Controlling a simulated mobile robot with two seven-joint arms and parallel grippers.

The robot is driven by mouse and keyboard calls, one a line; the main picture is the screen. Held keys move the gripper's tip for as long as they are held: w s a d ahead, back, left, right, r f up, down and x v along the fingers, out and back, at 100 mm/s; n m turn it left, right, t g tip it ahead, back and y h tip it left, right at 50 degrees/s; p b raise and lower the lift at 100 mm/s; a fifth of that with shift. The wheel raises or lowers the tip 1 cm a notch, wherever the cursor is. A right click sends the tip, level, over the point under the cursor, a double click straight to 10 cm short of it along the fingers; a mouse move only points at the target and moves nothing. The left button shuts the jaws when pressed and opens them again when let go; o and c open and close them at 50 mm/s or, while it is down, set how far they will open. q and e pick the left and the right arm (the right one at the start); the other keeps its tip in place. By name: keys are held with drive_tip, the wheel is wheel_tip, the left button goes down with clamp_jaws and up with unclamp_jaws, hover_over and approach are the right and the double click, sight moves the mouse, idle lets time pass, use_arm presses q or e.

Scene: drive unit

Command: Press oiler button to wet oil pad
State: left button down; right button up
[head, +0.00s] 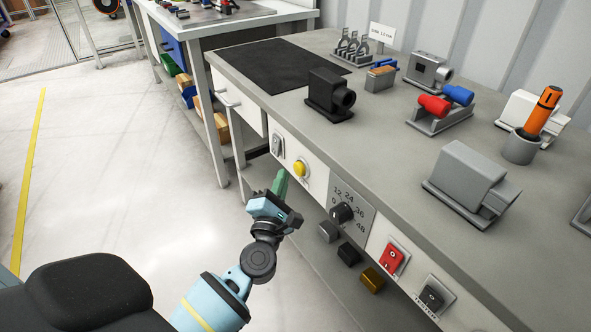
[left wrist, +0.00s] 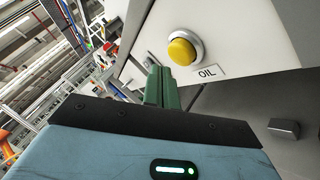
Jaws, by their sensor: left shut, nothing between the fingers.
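The oiler button (head: 300,168) is a round yellow push button in a light ring on the front panel of the workbench. In the left wrist view the yellow button (left wrist: 182,51) sits just above a label (left wrist: 208,72) reading "OIL". My left gripper (head: 281,180) has green fingers, shut and empty, just left of and below the button in the head view. My right gripper is not in view.
A rocker switch (head: 277,146) is left of the button. A dial (head: 342,213), a red switch (head: 391,260) and a black switch (head: 433,298) are to its right. The bench top (head: 390,150) holds motors and a black mat (head: 278,66). The floor at left is clear.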

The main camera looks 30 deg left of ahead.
use_arm(q)
drive_tip(key=shift+s+a+p, duration=0.15)
drive_tip(key=shift+s+a, duration=0.2)
drive_tip(key=shift+s, duration=0.5)
drive_tip(key=shift+s+a+p, duration=0.2)
drive_tip(key=shift+s+a, duration=0.15)
drive_tip(key=shift+s, duration=0.55)
drive_tip(key=shift+s+a+p, duration=0.15)
drive_tip(key=shift+s+a, duration=0.2)
drive_tip(key=shift+s, duration=0.5)
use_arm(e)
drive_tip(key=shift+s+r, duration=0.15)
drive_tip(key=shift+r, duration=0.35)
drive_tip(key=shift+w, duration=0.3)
